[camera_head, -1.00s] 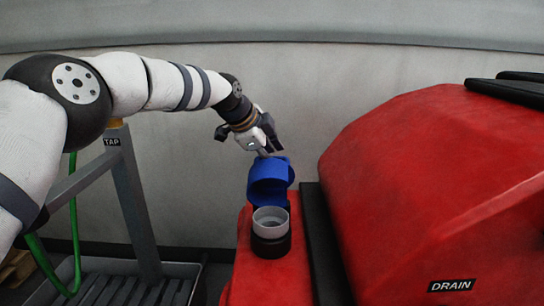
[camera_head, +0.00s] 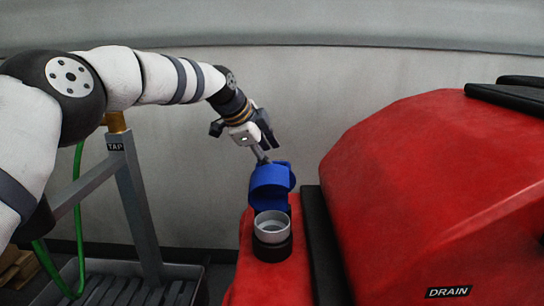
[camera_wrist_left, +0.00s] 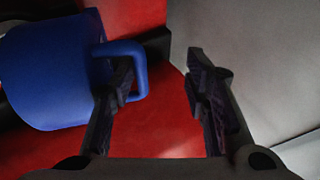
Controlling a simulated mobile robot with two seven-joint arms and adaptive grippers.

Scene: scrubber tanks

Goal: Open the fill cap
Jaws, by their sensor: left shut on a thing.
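The blue fill cap (camera_head: 270,185) stands tipped up and back behind the filler neck (camera_head: 271,228), whose pale round mouth is uncovered. My left gripper (camera_head: 265,150) is at the upper edge of the cap. In the left wrist view the cap (camera_wrist_left: 48,75) is large at the left, with a blue loop handle (camera_wrist_left: 138,68) on its side. There one finger of my left gripper (camera_wrist_left: 165,85) overlaps the loop and the other finger stands to its right. The gripper is shut on the cap at this loop; the exact contact is hard to see. My right gripper is not in view.
The red tank body (camera_head: 430,180) rises to the right of the neck, with a DRAIN label (camera_head: 448,292). A grey stand (camera_head: 133,195) with a TAP label and a green hose (camera_head: 78,215) is at the left. A plain wall is behind.

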